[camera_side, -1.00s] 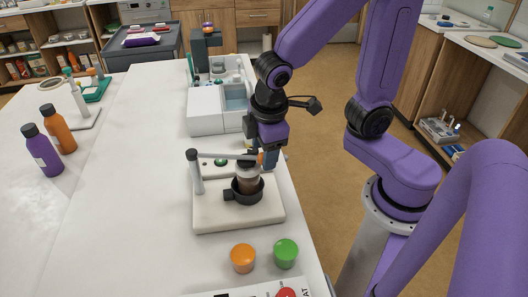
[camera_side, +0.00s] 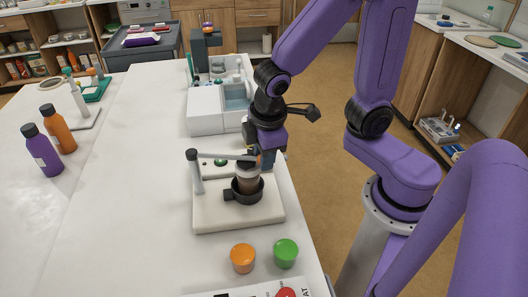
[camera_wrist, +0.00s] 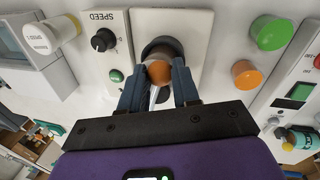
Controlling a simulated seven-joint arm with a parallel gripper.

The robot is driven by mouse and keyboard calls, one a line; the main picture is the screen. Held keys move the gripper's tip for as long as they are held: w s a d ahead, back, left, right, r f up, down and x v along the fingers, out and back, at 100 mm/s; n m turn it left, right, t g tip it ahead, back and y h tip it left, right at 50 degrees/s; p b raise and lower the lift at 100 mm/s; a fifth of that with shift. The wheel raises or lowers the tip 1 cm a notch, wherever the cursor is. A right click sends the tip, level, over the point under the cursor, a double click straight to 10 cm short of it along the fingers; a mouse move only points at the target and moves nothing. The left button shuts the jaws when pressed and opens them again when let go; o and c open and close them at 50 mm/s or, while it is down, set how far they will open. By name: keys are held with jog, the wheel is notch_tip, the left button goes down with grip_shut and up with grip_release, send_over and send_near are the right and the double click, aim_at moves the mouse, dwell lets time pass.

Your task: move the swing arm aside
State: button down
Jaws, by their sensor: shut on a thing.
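The swing arm (camera_side: 232,156) is a pale grey bar running from an upright post (camera_side: 195,172) across a white base plate (camera_side: 210,215). Its free end reaches over a brownish cup (camera_side: 248,181) in a black ring holder (camera_side: 231,195). My gripper (camera_side: 262,158) is at that free end, pointing down. In the wrist view, my gripper's two blue-grey fingers (camera_wrist: 158,75) are shut on an orange-brown knob (camera_wrist: 159,72), with part of the grey bar showing below it. The dark ring lies behind the knob there. My gripper partly hides the bar's end in the side view.
An orange-lidded pot (camera_side: 243,258) and a green-lidded pot (camera_side: 286,253) stand in front of the plate. A white box with a speed dial (camera_wrist: 103,40) stands close beside the plate. A white device (camera_side: 206,108) stands behind. The table's left middle is clear.

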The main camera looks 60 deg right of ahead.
jog(key=w+a+m+g, duration=0.2)
jog(key=w+a+m, duration=0.1)
jog(key=a+m, duration=1.2)
jog(key=shift+a+h, duration=0.4)
jog(key=shift+a, duration=1.9)
jog(key=shift+w+a+r, duration=0.1)
jog(key=shift+w, duration=0.1)
jog(key=c, duration=0.8)
grip_release()
jog(key=shift+g, duration=0.3)
jog(key=shift+s, duration=0.1)
